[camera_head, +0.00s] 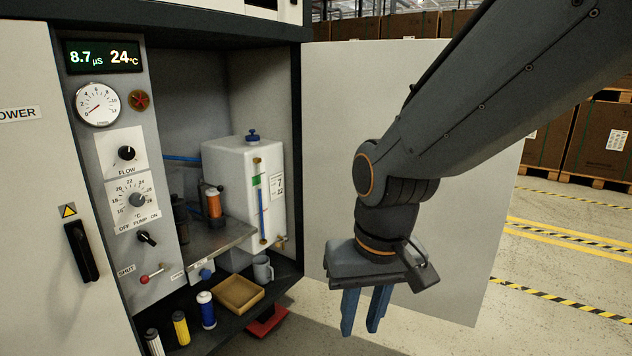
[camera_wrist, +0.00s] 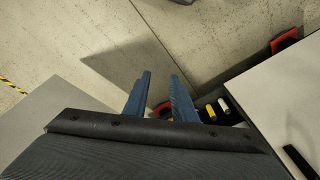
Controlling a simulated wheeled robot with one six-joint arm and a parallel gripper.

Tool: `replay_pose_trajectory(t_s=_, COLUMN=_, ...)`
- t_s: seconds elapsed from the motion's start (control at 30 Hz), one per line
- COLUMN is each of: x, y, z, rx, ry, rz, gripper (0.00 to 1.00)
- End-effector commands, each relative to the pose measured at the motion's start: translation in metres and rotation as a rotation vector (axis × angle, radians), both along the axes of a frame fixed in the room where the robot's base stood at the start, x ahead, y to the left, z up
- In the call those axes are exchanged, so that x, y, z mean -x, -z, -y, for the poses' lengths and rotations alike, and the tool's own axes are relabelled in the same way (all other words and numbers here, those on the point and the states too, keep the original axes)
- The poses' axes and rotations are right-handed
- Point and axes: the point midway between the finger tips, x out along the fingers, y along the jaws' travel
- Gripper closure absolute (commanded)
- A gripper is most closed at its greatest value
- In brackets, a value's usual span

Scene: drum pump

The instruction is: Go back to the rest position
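My gripper (camera_head: 364,312) hangs pointing down in front of the open cabinet door (camera_head: 335,130), to the right of the cabinet opening. Its two blue fingers are apart, with nothing between them. In the wrist view my gripper (camera_wrist: 158,80) also shows its fingers spread and empty, with the floor beyond them. The fingers touch nothing that I can see.
The cabinet holds a white tank (camera_head: 228,185), a tan tray (camera_head: 237,293), a grey mug (camera_head: 262,268) and several cartridges, such as a yellow one (camera_head: 181,328). A panel (camera_head: 125,190) with knobs stands left. Floor (camera_head: 560,265) at right is clear. Boxes (camera_head: 598,140) stand behind.

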Motion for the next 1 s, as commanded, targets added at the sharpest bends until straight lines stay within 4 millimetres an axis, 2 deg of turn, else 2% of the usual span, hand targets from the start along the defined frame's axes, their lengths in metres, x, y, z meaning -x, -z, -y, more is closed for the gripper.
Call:
replay_pose_trajectory(t_s=0.1, x=0.028, y=-0.004, z=0.013, rx=0.012, ry=-0.040, rz=-0.048, gripper=0.76)
replay_pose_trajectory(t_s=0.3, x=0.070, y=-0.008, z=0.027, rx=0.023, ry=-0.109, rz=-0.124, gripper=0.76)
replay_pose_trajectory(t_s=0.77, x=0.062, y=-0.044, z=0.050, rx=0.036, ry=-0.021, rz=-0.126, gripper=0.76)
replay_pose_trajectory(t_s=1.0, x=0.061, y=-0.076, z=0.077, rx=0.045, ry=0.055, rz=-0.129, gripper=0.76)
